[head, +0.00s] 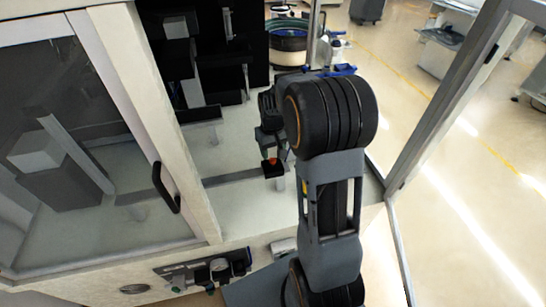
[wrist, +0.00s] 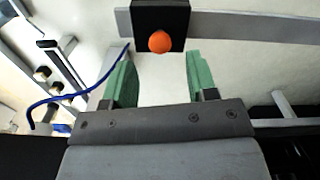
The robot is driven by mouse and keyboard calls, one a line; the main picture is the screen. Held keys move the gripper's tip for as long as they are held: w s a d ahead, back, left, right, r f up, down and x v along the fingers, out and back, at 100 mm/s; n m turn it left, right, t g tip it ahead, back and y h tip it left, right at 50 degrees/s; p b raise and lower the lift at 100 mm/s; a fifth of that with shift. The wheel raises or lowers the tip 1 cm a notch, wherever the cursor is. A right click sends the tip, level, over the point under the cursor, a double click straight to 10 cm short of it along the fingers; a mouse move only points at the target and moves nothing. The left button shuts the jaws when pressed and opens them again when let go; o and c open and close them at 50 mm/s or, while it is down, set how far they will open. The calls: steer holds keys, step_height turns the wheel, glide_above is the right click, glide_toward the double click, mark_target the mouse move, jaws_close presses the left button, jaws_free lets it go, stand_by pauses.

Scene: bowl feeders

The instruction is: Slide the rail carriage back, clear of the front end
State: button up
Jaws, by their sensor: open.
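The rail carriage is a black block (wrist: 145,14) with a round orange knob (wrist: 160,42) on its face. In the head view the carriage (head: 274,172) sits at the right end of a grey rail (head: 235,176). In the wrist view only a short stub of the rail (wrist: 255,26) shows left of the carriage, and a long stretch runs right. My gripper (wrist: 160,68) has green fingers spread apart with nothing between them. The knob lies just beyond the fingertips, roughly centred on the gap and apart from them. In the head view my gripper (head: 270,143) is close above the carriage.
A framed enclosure with a glass door (head: 90,150) and dark handle (head: 165,188) stands left. Dark machinery (head: 205,60) rises behind the rail. A blue cable (wrist: 75,93) curves left of the fingers in the wrist view. An upright frame post (head: 450,100) stands right.

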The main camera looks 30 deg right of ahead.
mark_target(273, 160)
steer(key=shift+f, duration=1.85)
steer(key=shift+c, duration=0.4)
jaws_close()
